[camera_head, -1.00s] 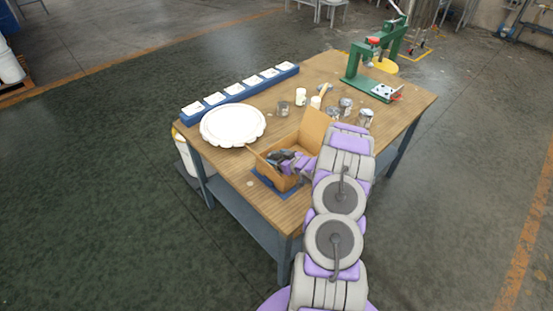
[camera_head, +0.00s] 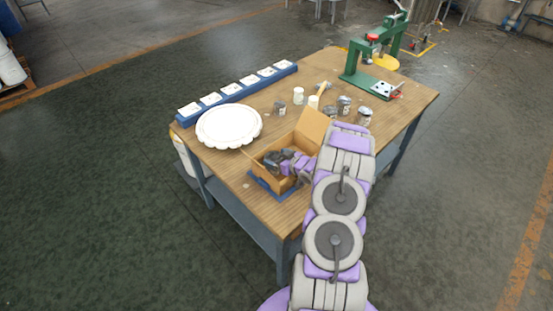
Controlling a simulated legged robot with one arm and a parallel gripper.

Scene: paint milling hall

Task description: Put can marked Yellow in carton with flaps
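The open cardboard carton with flaps (camera_head: 313,124) stands near the table's front edge, one tall flap raised at its back right. My gripper (camera_head: 279,161) is low at the carton's opening, coming in from the right. The fingers and the dark shapes around them run together, so I cannot tell whether they are open, shut or holding a can. Several small cans stand behind the carton, including a grey can (camera_head: 280,108), a white can (camera_head: 299,96) and a metal can (camera_head: 364,116). Their markings are too small to read, so I cannot pick out Yellow.
A white scalloped dish (camera_head: 228,126) lies left of the carton. A blue rack with white squares (camera_head: 237,91) runs along the table's left edge. A green press (camera_head: 366,62) stands at the far right.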

